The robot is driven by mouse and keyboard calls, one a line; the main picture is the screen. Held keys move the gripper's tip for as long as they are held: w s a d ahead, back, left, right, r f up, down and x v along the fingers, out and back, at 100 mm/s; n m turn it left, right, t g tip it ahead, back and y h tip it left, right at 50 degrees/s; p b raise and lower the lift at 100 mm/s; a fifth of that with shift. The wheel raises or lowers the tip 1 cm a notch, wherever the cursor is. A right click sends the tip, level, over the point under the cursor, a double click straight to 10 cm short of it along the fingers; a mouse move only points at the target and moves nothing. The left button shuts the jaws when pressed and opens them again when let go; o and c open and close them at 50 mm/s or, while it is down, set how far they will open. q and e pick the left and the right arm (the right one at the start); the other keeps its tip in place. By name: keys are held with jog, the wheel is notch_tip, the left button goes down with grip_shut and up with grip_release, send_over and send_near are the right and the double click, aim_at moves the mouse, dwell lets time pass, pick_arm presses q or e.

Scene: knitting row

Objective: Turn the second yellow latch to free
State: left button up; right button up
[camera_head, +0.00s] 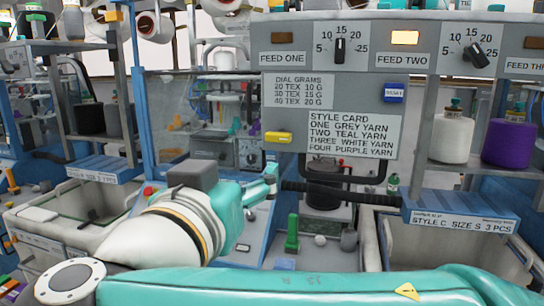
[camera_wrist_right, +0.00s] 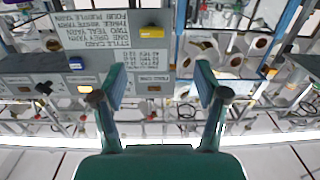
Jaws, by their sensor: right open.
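One yellow latch (camera_head: 278,137) sits at the lower left of the grey feed panel, under the FEED ONE side. It also shows in the right wrist view (camera_wrist_right: 152,31), where the picture is upside down. A second yellow latch cannot be made out; under FEED TWO I see a blue block (camera_head: 395,92). My right gripper (camera_head: 265,187) is below the yellow latch in the head view, apart from it. In the right wrist view its two fingers (camera_wrist_right: 160,82) are spread with nothing held between them. My left gripper is not in view.
The style card (camera_head: 350,136) is right of the latch. A lit lamp (camera_head: 404,38) and dials (camera_head: 340,50) are above. A black bar (camera_head: 340,192) runs below the panel. White yarn (camera_head: 451,138) and purple yarn (camera_head: 508,144) stand on the right shelf. A blue post (camera_head: 140,90) stands left.

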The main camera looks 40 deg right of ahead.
aim_at(277, 136)
jog(key=shift+m+h, duration=0.3)
jog(key=shift+m, duration=0.2)
jog(key=p+x, duration=0.1)
jog(key=x, duration=0.4)
jog(key=p+x, duration=0.2)
jog(key=x, duration=0.3)
jog(key=s+r+p+x, duration=0.1)
jog(key=p+x, duration=0.1)
jog(key=x, duration=0.3)
jog(key=shift+w+d, duration=0.25)
jog(key=shift+d, duration=0.4)
jog(key=shift+w+d+f, duration=0.15)
jog(key=shift+w+d, duration=0.2)
jog(key=shift+d, duration=0.05)
